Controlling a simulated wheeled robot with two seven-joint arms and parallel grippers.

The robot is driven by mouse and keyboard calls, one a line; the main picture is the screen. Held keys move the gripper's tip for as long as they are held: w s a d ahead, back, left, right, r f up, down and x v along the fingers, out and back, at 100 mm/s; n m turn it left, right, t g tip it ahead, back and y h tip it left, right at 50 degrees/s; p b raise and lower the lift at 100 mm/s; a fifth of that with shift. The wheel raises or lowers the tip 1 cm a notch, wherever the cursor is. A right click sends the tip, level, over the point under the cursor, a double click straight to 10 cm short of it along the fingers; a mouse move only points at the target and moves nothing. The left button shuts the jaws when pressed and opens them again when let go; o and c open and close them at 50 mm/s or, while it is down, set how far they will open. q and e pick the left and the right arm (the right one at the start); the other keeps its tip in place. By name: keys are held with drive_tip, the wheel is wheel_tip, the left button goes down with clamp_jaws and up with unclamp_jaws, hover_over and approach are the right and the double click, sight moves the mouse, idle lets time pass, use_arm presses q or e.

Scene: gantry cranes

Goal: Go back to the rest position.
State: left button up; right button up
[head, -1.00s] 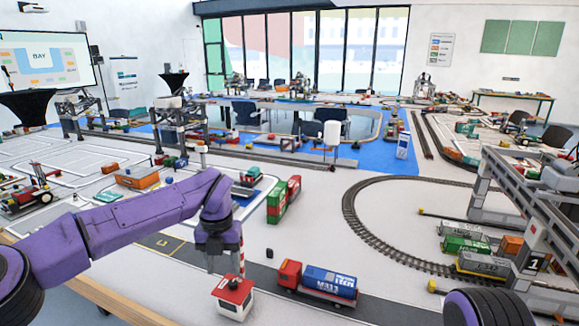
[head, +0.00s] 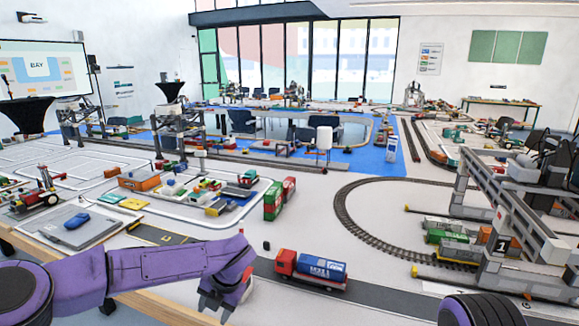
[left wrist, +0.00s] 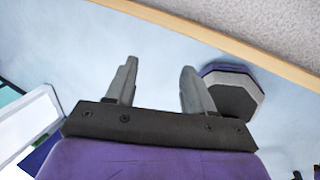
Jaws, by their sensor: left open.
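My left gripper (head: 216,306) hangs at the front edge of the table in the head view. In the left wrist view its two grey fingers (left wrist: 158,78) stand apart with nothing between them. Below them are pale floor and the wooden table edge (left wrist: 190,28). The purple left arm (head: 150,265) reaches in from the left, low across the front. It partly hides a small red-and-white hut (head: 246,284) behind the gripper. My right gripper does not show in the head view.
A red truck (head: 286,262) with a blue container (head: 321,267) stands on the dark road right of the gripper. Green and red containers (head: 273,201) stand behind it. A grey gantry crane (head: 500,213) stands over rail wagons at the right. A curved track (head: 350,222) lies between.

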use_arm(q)
drive_tip(key=s+a+f+m+t+y, duration=0.1)
drive_tip(key=s+a+f+m+t, duration=0.15)
drive_tip(key=s+f+m, duration=0.65)
drive_tip(key=s+a+f+m+t+y, duration=0.25)
drive_tip(key=s+f+m, duration=0.3)
drive_tip(key=f, duration=0.55)
drive_tip(key=s+a+f+m+g+h, duration=0.1)
drive_tip(key=s+a+m, duration=0.1)
drive_tip(key=s+m, duration=0.2)
drive_tip(key=s+a+f+m+g+h, duration=0.1)
drive_tip(key=s+a+m, duration=0.2)
drive_tip(key=s, duration=0.7)
drive_tip(key=s+a+f+m+h, duration=0.1)
drive_tip(key=s+a+m+h, duration=0.1)
drive_tip(key=s+m, duration=0.2)
drive_tip(key=s, duration=0.3)
drive_tip(key=shift+s+a+f+m+g, duration=0.2)
drive_tip(key=shift+s+f+m+g, duration=0.15)
drive_tip(key=shift+f+g, duration=0.05)
